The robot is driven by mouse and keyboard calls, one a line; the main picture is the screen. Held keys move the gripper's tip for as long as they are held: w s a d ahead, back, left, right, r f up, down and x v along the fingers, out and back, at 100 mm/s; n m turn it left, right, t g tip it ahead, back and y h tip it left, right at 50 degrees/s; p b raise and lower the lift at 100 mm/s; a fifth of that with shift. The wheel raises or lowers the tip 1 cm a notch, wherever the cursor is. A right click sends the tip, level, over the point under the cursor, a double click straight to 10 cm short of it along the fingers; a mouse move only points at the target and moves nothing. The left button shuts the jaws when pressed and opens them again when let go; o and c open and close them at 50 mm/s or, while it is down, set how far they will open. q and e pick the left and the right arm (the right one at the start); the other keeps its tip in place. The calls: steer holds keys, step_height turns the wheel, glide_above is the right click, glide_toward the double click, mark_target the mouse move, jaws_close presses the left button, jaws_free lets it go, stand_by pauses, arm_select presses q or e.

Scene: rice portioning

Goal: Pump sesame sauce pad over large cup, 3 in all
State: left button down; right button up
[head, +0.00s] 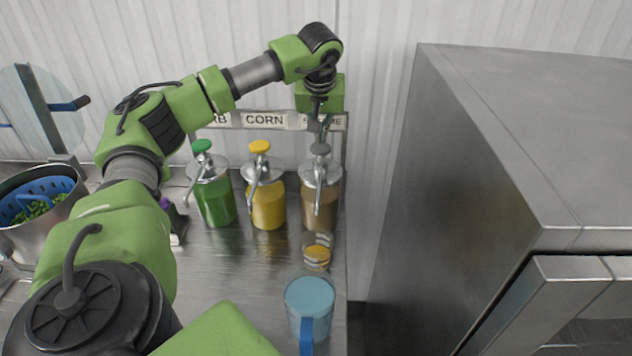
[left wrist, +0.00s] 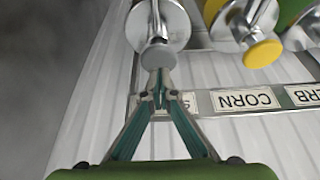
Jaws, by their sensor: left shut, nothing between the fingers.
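The sesame dispenser (head: 320,205) is a clear jar of brown sauce with a metal lid, a spout and a grey round pump pad (head: 320,149). The pad also shows in the left wrist view (left wrist: 158,55). My left gripper (head: 321,132) is shut and empty, pointing down, with its fingertips (left wrist: 159,85) right at the pad; I cannot tell whether they touch. A clear cup (head: 316,262) with yellow and pale bands inside stands in front of the jar, below the spout. My right gripper is not in view.
The corn dispenser (head: 268,205) with a yellow pad and the green herb dispenser (head: 215,200) stand to the left. A blue jug (head: 310,295) stands in front of the cup. A steel pot (head: 45,240) is at the left. A large steel cabinet (head: 510,150) fills the right.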

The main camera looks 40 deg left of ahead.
mark_target(320, 148)
arm_select(q)
steer(key=shift+f, duration=0.15)
stand_by(0.6)
steer(key=shift+f+b, duration=1)
steer(key=shift+f, duration=0.85)
steer(key=shift+r, duration=0.1)
steer(key=shift+r+p, duration=1.95)
steer(key=shift+f, duration=0.2)
